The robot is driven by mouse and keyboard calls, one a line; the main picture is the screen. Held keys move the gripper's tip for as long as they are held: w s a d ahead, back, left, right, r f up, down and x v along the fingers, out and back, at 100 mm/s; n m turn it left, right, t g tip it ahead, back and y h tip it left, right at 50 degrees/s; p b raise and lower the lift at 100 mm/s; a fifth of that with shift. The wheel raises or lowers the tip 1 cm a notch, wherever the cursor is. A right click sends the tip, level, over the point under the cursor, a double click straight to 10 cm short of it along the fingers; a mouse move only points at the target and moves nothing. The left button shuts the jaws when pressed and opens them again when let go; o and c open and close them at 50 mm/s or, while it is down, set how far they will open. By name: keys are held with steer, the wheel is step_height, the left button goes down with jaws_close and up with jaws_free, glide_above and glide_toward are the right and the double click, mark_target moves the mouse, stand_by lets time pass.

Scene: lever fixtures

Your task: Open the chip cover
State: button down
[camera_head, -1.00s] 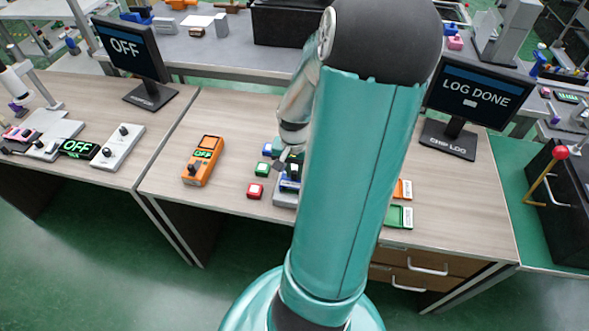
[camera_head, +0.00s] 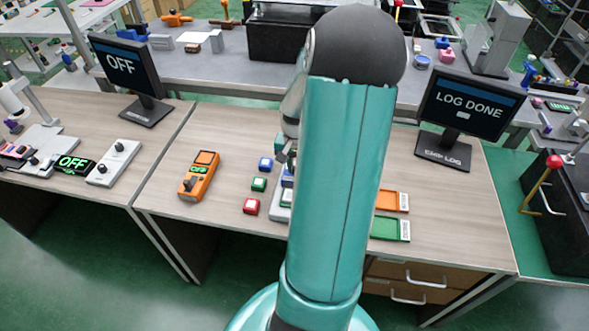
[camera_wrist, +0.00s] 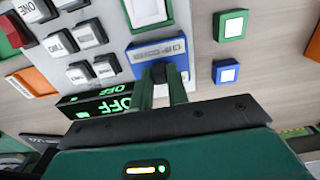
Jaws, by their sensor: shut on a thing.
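In the wrist view a blue labelled cover (camera_wrist: 165,48) sits on a grey panel (camera_wrist: 196,62), with a small black knob (camera_wrist: 163,72) at its near edge. I take this to be the chip cover. The fingers of my gripper (camera_wrist: 162,86) stand on either side of the knob and are shut on it. A black display reading OFF in green (camera_wrist: 100,103) lies just left of the fingers. In the head view my teal arm hides most of the panel and the gripper.
White keys (camera_wrist: 88,32) fill the panel's left side. Green (camera_wrist: 230,24) and blue (camera_wrist: 226,72) blocks lie right of it.

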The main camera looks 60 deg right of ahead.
steer(key=shift+r, duration=0.1)
steer(key=c, duration=1.4)
jaws_free()
steer(key=shift+o, duration=0.2)
step_height(320, 180, up, 14)
